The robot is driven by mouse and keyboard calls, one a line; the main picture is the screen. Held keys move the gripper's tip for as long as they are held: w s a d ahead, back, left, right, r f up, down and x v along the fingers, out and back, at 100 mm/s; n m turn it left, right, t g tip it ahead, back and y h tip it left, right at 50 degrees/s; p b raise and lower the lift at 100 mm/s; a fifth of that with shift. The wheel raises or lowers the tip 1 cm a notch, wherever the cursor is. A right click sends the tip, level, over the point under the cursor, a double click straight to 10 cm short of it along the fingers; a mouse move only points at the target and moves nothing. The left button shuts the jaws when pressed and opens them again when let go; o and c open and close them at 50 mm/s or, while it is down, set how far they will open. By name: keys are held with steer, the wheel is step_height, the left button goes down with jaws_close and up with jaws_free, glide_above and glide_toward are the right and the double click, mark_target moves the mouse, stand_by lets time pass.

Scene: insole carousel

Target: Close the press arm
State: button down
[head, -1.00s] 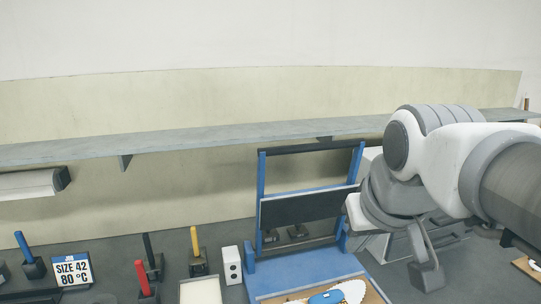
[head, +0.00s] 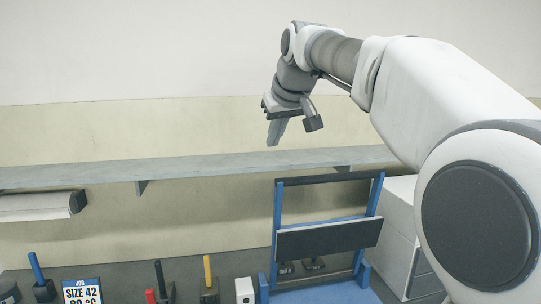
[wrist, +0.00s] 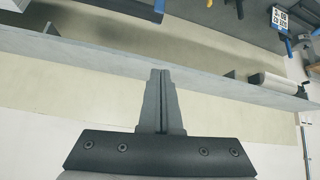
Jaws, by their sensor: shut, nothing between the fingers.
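The press is a blue frame with a dark cross bar (head: 328,178) on top and a dark flat plate (head: 328,238) hung between its two blue posts. The press arm stands raised, with its bar high above the base. In the wrist view the dark bar (wrist: 118,8) shows at the top edge, partly cut off. My gripper (head: 273,140) is up in front of the wall, above the shelf and above the press, apart from it. Its fingers (wrist: 161,72) are together and empty in the wrist view. The lower base of the press is cut off by the head view's bottom edge.
A long grey shelf (head: 200,168) runs along the wall behind the press. A white cabinet (head: 402,225) stands right of the press. Left are a size sign (head: 82,291), a yellow-handled tool (head: 208,275) and a small white box (head: 244,290). Space around my gripper is clear.

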steer(key=shift+w+f+b, duration=0.15)
steer(key=shift+w+f, duration=0.2)
steer(key=shift+f, duration=1.05)
steer(key=shift+w+f+b, duration=0.2)
steer(key=shift+w+f, duration=0.15)
steer(key=shift+f, duration=1.05)
steer(key=shift+w+f+b, duration=0.15)
steer(key=shift+w+f, duration=0.2)
steer(key=shift+f, duration=1.05)
steer(key=shift+f, duration=0.1)
